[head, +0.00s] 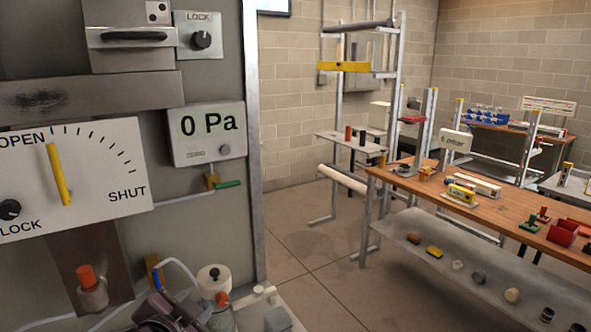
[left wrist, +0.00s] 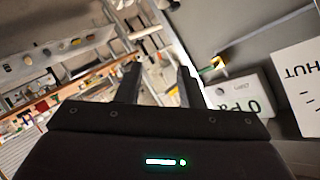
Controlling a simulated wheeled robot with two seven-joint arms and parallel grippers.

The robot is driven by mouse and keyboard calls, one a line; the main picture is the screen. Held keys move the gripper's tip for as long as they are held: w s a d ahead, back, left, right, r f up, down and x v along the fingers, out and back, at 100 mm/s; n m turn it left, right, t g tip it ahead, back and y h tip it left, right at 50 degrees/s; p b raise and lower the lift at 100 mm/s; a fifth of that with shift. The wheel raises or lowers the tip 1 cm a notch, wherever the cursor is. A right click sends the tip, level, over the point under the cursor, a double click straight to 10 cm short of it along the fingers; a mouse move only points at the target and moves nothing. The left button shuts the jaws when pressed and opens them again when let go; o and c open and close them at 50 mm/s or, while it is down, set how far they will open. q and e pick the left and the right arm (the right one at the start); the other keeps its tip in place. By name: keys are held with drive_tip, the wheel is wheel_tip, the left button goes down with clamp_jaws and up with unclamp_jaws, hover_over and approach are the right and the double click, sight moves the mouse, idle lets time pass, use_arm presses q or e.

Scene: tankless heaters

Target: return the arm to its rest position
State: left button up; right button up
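My left gripper (left wrist: 158,70) shows in the left wrist view with its two dark fingers apart and nothing visible between them. The panel with the "0 Pa" display (left wrist: 243,98) and the white dial plate (left wrist: 302,85) appear tilted to the right of the fingers there. My right gripper is in neither view.
A grey panel fills the left of the head view, with an OPEN/SHUT dial (head: 95,205) and a "0 Pa" display (head: 208,133). A wooden-topped bench (head: 410,190) stands right; floor (head: 310,260) between is clear.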

use_arm(q)
drive_tip(key=s+a+f+n+g+y, duration=0.15)
drive_tip(key=s+f+n+g, duration=0.65)
drive_tip(key=s+f, duration=1.15)
wheel_tip(320, 180, down, 33)
drive_tip(key=s+m+g+b, duration=0.1)
drive_tip(key=s+g, duration=0.2)
drive_tip(key=s+a+f, duration=0.2)
drive_tip(key=s+f, duration=0.7)
drive_tip(key=s+a+f+g+b, duration=0.1)
drive_tip(key=s+f, duration=0.8)
drive_tip(key=shift+s+a+m, duration=0.25)
drive_tip(key=shift+a+m, duration=0.05)
drive_tip(key=shift+a, duration=0.05)
